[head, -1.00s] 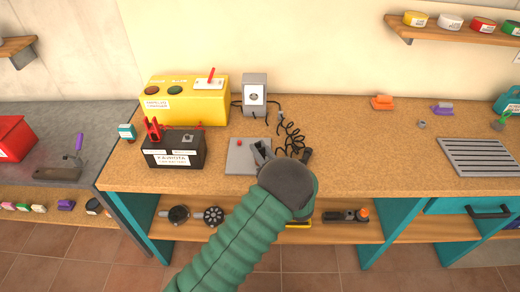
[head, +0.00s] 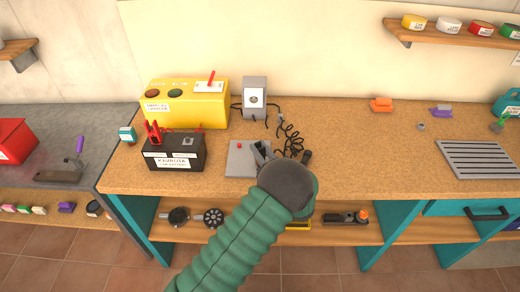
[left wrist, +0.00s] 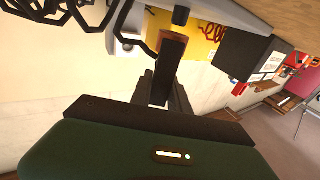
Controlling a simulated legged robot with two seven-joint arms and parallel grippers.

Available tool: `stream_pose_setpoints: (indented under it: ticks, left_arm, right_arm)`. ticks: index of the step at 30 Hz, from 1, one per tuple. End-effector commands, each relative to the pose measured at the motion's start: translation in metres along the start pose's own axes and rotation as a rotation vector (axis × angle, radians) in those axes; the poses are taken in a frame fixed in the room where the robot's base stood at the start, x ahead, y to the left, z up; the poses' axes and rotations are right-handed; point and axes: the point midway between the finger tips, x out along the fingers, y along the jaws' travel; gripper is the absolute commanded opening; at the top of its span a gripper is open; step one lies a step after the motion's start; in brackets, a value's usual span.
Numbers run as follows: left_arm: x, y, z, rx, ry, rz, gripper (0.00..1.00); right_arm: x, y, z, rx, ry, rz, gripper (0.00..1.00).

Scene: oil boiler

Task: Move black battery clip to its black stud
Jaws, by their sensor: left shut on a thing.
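My left gripper (head: 263,156) is over the bench front, its jaws partly hidden by my wrist in the head view. In the left wrist view it is shut on the black clip (left wrist: 173,55), a dark piece with a brownish end. A black coiled cable (head: 290,138) runs close by. The black battery (head: 175,160) stands to the left, with a red clip (head: 154,131) upright at its back left. A grey patch (head: 187,142) shows on its top; I cannot make out the black stud. The battery also shows in the left wrist view (left wrist: 248,58). My right gripper is out of view.
A grey plate with a red knob (head: 240,150) lies between the battery and my gripper. A yellow charger (head: 187,110) and a grey box with a dial (head: 255,96) stand behind.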

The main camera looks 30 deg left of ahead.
Motion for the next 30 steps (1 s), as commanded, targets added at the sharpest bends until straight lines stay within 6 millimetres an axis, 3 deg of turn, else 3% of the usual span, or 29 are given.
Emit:
stream_pose_setpoints:
  ticks: [23,24,30]
  left_arm:
    - [-0.001,0.000,0.015,0.000,0.001,0.000,0.00]
    - [-0.001,0.000,0.014,0.000,0.001,0.000,0.24]
    - [-0.001,0.000,0.014,0.000,0.000,0.000,0.47]
  right_arm:
    - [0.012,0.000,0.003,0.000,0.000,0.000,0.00]
    - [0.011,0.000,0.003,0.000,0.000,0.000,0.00]
    - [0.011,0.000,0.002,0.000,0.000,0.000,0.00]
